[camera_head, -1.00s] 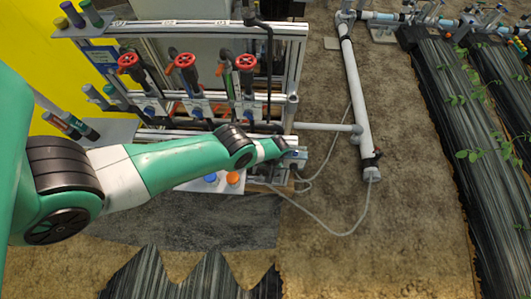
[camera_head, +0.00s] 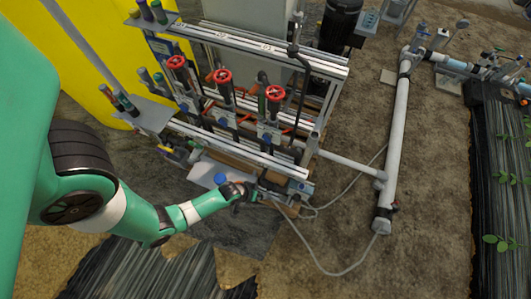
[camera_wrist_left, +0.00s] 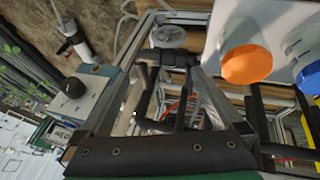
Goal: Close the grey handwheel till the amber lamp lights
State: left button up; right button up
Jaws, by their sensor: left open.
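A grey round wheel (camera_wrist_left: 168,37), which looks like the grey handwheel, shows near the top of the left wrist view, beyond a black pipe piece. I cannot make it out in the head view. My left gripper (camera_head: 262,194) is at the lower front right corner of the skid, open, and I see nothing held in it. Whether it touches the wheel is unclear. An orange round cap (camera_wrist_left: 246,66) is right of the wheel in the wrist view; I cannot tell if it is the amber lamp or lit. My right gripper is not in view.
Red handwheels (camera_head: 222,76) stand in a row on the skid frame (camera_head: 260,50). A blue cap (camera_head: 221,178) is beside my left wrist. A box with a dark knob (camera_wrist_left: 74,87) is at left in the wrist view. A grey hose (camera_head: 330,270) loops over the ground.

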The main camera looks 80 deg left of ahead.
pick_arm(q)
jog(key=s+b+x, duration=0.1)
jog(key=b+x, duration=0.2)
jog(key=x, duration=0.1)
jog(key=s+f+b+x, duration=0.1)
jog(key=b+x, duration=0.3)
jog(key=x, duration=0.1)
jog(key=s+d+b+x, duration=0.1)
jog(key=b+x, duration=0.3)
jog(key=x, duration=0.1)
jog(key=shift+w+f, duration=0.15)
jog(key=shift+f, duration=0.35)
jog(key=shift+c, duration=0.2)
jog(key=shift+r, duration=0.1)
jog(key=c, duration=1)
jog(key=shift+g+y+p, duration=0.3)
jog(key=shift+g+p, duration=0.05)
jog(key=shift+g, duration=0.05)
jog(key=shift+c, duration=0.2)
jog(key=shift+w, duration=0.15)
jog(key=shift+m+g+y, duration=0.3)
jog(key=shift+g+y, duration=0.1)
